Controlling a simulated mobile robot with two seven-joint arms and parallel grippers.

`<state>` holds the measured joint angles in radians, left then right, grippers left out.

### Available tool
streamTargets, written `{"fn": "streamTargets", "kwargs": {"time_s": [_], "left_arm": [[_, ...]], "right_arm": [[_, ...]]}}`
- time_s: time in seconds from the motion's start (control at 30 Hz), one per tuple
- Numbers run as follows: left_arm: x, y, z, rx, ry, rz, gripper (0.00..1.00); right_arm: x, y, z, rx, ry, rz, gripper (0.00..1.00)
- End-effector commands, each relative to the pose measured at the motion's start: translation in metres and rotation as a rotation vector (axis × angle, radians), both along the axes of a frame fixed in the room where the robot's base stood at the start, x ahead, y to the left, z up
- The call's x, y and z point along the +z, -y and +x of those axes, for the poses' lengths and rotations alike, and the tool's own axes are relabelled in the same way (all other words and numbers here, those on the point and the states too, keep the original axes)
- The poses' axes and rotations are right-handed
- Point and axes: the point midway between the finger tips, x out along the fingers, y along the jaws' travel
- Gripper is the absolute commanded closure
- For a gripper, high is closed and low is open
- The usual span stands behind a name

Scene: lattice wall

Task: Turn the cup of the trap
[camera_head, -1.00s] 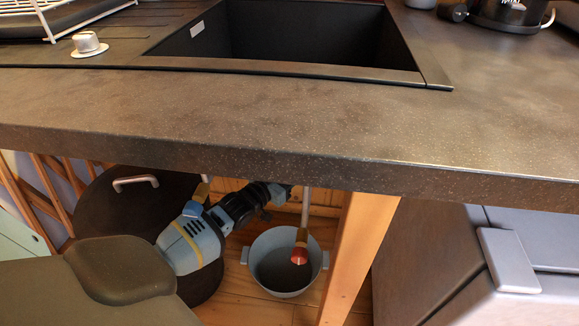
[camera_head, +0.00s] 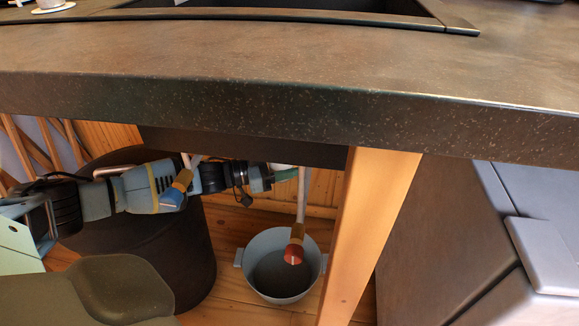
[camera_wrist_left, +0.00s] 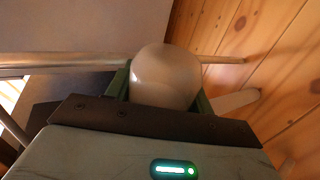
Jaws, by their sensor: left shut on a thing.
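The cup of the trap (camera_wrist_left: 165,75) is a pale, rounded, glossy piece in the middle of the left wrist view. My left gripper (camera_wrist_left: 163,98) is shut on it, with a green finger on each side. In the head view my left arm reaches in from the left under the counter, and the left gripper (camera_head: 287,175) is just below the counter's underside. There the cup is mostly hidden by the gripper and the counter. A pale pipe (camera_wrist_left: 80,62) runs across behind the cup in the wrist view. My right gripper is not in view.
The counter edge (camera_head: 290,115) hangs low over my left arm. A wooden post (camera_head: 370,230) stands right of the gripper. A grey pot (camera_head: 253,267) sits on the floor below a red-ended hose (camera_head: 293,252). A dark bin (camera_head: 190,255) stands left, under my arm.

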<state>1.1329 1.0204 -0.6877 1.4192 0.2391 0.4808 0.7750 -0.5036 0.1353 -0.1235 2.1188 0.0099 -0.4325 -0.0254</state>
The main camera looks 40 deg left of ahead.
Motion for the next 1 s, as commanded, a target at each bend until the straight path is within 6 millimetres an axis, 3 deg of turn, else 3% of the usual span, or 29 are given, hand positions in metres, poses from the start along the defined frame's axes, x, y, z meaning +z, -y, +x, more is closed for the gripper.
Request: {"fn": "streamTargets", "kwargs": {"time_s": [0.53, 0.57, 0.7, 1.0], "left_arm": [[0.0003, 0.0004, -0.0001, -0.022, 0.0, 0.0, 0.7], [0.0004, 0.0004, 0.0, -0.022, 0.0, 0.0, 0.43], [0.0005, 0.0006, 0.0, -0.021, 0.001, -0.001, 0.25], [0.0005, 0.0, -0.0009, -0.021, 0.001, -0.001, 0.25]], "right_arm": [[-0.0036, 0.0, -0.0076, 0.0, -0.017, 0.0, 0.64], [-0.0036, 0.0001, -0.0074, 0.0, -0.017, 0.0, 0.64], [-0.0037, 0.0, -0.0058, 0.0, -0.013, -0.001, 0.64], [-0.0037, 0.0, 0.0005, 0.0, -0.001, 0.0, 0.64]]}}
